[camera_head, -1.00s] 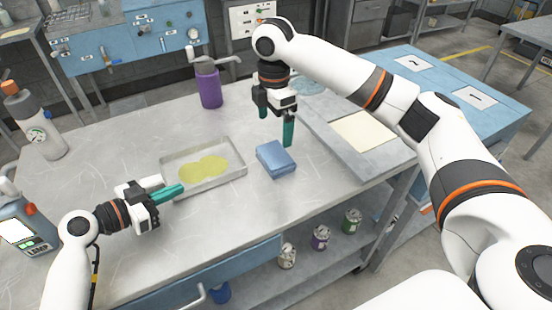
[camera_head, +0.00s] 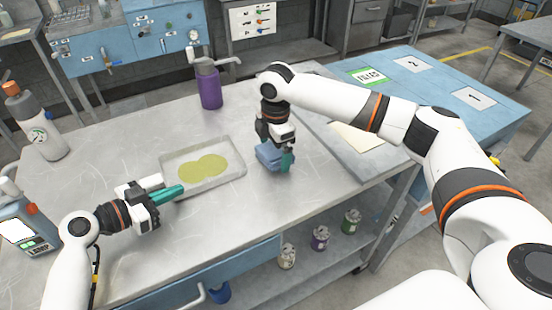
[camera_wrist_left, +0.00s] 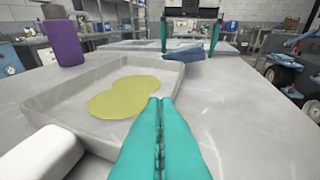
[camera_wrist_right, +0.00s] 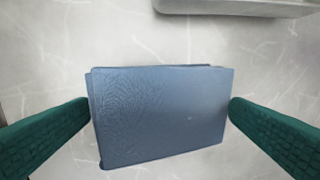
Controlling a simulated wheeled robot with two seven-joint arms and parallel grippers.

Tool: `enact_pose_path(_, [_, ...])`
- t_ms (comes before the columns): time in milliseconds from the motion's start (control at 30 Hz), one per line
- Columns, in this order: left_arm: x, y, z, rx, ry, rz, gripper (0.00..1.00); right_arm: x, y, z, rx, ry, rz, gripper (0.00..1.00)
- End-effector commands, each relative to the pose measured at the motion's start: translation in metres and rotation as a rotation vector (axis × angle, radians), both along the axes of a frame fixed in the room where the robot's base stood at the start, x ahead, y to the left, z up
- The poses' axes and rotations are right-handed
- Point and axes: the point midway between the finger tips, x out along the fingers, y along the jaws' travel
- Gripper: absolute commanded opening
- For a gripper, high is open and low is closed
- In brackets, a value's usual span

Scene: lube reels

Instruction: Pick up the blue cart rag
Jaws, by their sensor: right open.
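The blue rag (camera_head: 267,156) is a folded block lying on the grey metal table, partly hidden behind my right gripper in the head view. In the right wrist view the rag (camera_wrist_right: 165,115) lies between the two green fingers, with a narrow gap at each side. My right gripper (camera_head: 274,161) points down over the rag and is open (camera_wrist_right: 160,127). The rag also shows in the left wrist view (camera_wrist_left: 183,58), beyond the tray. My left gripper (camera_head: 182,191) is at the table's left part, beside the tray, its green fingers together (camera_wrist_left: 160,103) with nothing visible between them.
A shallow metal tray (camera_head: 238,183) with yellow-green liquid stands left of the rag. A purple pump bottle (camera_head: 209,88) stands behind it. Two bottles stand at the left. A raised grey plate (camera_head: 330,137) lies to the right. Several cans sit on the lower shelf.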

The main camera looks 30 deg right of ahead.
Motion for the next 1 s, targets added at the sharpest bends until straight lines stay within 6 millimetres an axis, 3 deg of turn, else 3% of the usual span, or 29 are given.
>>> enact_pose_path(33, [-0.003, 0.006, -0.025, 0.036, 0.03, 0.002, 0.0, -0.013, -0.001, -0.024, -0.014, 0.058, 0.005, 1.0])
enact_pose_path(67, [-0.003, 0.006, -0.025, 0.036, 0.03, 0.003, 0.0, -0.013, -0.001, -0.024, -0.014, 0.058, 0.005, 0.98])
enact_pose_path(267, [-0.003, 0.006, -0.025, 0.036, 0.03, 0.003, 0.0, -0.013, 0.0, -0.024, -0.014, 0.059, 0.006, 0.67])
enact_pose_path(567, [-0.003, 0.006, -0.025, 0.036, 0.03, 0.003, 0.0, -0.013, 0.0, -0.022, -0.013, 0.057, 0.006, 0.67])
enact_pose_path(700, [-0.003, 0.006, -0.025, 0.036, 0.03, 0.003, 0.0, -0.012, 0.0, -0.004, -0.012, 0.054, 0.008, 0.63])
enact_pose_path(733, [-0.003, 0.006, -0.025, 0.036, 0.03, 0.003, 0.0, -0.012, 0.0, 0.002, -0.013, 0.054, 0.008, 0.59])
enact_pose_path(767, [-0.003, 0.006, -0.025, 0.036, 0.03, 0.003, 0.0, -0.012, 0.001, 0.009, -0.012, 0.053, 0.009, 0.46])
enact_pose_path(800, [-0.003, 0.006, -0.025, 0.036, 0.03, 0.002, 0.0, -0.012, 0.001, 0.018, -0.012, 0.051, 0.009, 0.11])
enact_pose_path(833, [-0.003, 0.006, -0.025, 0.036, 0.03, 0.002, 0.0, -0.011, 0.001, 0.025, -0.012, 0.05, 0.009, 0.0])
enact_pose_path(1000, [-0.003, 0.006, -0.025, 0.037, 0.031, 0.002, 0.0, -0.011, 0.0, 0.059, -0.012, 0.044, 0.008, 0.0])
